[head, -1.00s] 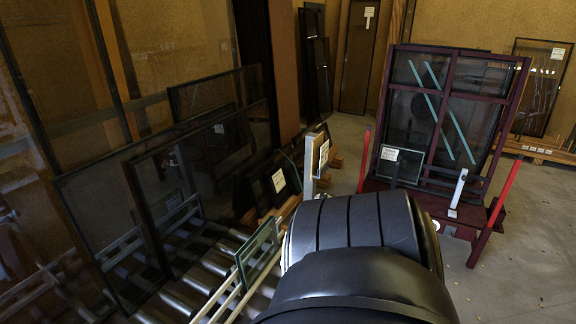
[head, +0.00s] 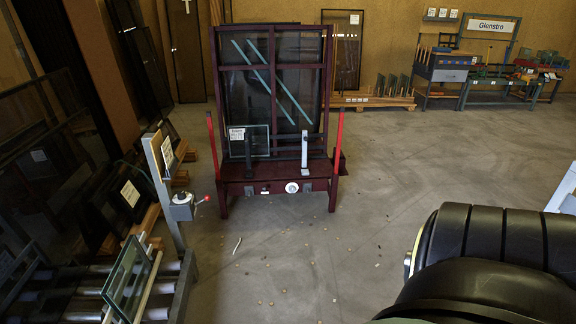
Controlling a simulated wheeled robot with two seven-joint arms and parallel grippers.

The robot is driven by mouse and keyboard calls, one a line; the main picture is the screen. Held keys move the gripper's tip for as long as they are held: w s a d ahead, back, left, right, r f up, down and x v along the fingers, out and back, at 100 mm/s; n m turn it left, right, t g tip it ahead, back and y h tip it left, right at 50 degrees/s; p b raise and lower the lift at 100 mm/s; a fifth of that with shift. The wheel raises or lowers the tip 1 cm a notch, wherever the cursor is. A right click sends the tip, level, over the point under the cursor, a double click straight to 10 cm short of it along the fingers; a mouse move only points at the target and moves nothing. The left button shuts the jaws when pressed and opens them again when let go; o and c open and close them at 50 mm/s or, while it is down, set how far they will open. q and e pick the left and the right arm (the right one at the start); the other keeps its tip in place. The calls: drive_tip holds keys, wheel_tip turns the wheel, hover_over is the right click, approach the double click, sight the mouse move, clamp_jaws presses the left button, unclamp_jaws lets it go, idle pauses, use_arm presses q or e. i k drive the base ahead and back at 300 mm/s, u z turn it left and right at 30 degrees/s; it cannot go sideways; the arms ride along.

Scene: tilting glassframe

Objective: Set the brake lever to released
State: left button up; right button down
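A dark red tilting glass frame (head: 323,88) stands upright at the centre, holding dark panes with two pale teal strips. On its base are a white upright bar (head: 304,150), a black upright bar (head: 248,154) and a round white disc (head: 291,187). A small lever with a red ball knob (head: 206,198) sticks out of a grey box (head: 181,207) on a post at the left. No readable label shows which of these is the brake lever, nor its setting. Neither gripper is in view; a black part of my own body fills the lower right.
Red posts (head: 337,143) flank the frame. A roller conveyor with a small glass pane (head: 130,280) stands at the lower left. Workbenches (head: 439,68) and a wooden rack (head: 372,101) line the back. The concrete floor (head: 400,160) between is mostly clear, with small scattered debris.

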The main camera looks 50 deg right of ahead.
sight(208, 197)
drive_tip(key=z, duration=1.85)
drive_tip(key=i, duration=1.45)
drive_tip(key=u, duration=0.45)
drive_tip(key=i, duration=0.75)
drive_tip(key=u, duration=0.45)
